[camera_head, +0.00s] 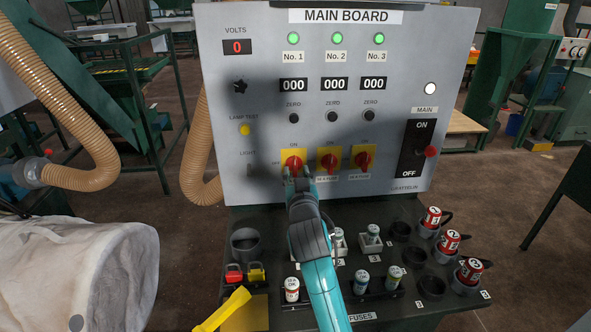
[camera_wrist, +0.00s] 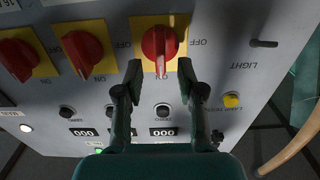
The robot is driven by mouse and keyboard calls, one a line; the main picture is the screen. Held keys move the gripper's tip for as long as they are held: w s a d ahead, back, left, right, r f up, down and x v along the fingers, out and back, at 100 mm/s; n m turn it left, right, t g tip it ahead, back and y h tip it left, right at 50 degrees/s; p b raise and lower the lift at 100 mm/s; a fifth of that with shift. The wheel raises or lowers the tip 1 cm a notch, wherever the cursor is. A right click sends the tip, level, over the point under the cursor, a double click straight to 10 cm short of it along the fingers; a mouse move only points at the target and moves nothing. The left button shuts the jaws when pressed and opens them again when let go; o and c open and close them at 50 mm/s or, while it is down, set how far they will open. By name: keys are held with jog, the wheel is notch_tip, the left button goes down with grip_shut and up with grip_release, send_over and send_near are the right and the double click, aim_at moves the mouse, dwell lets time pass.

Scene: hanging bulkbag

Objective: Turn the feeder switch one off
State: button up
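Feeder switch one is a red rotary knob (camera_head: 292,161) on a yellow plate, under the green No. 1 lamp (camera_head: 293,39). In the wrist view the knob (camera_wrist: 159,45) lies just ahead of my fingertips, its narrow end pointing toward the ON label. My gripper (camera_head: 298,172) is in front of the knob's lower part in the head view. In the wrist view my gripper (camera_wrist: 160,72) has its two dark fingers apart, one on each side of the knob's narrow end. I cannot tell whether either finger touches it.
Two similar red switches, the middle one (camera_head: 328,161) and the right one (camera_head: 363,160), sit close beside it. The main switch (camera_head: 416,148) is farther right. A dark shelf (camera_head: 390,318) below holds fuses and several red padlocks or cans. A ribbed hose (camera_head: 200,150) hangs left.

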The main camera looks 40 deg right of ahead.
aim_at(295, 166)
jog(key=shift+x, duration=1.3)
grip_shut()
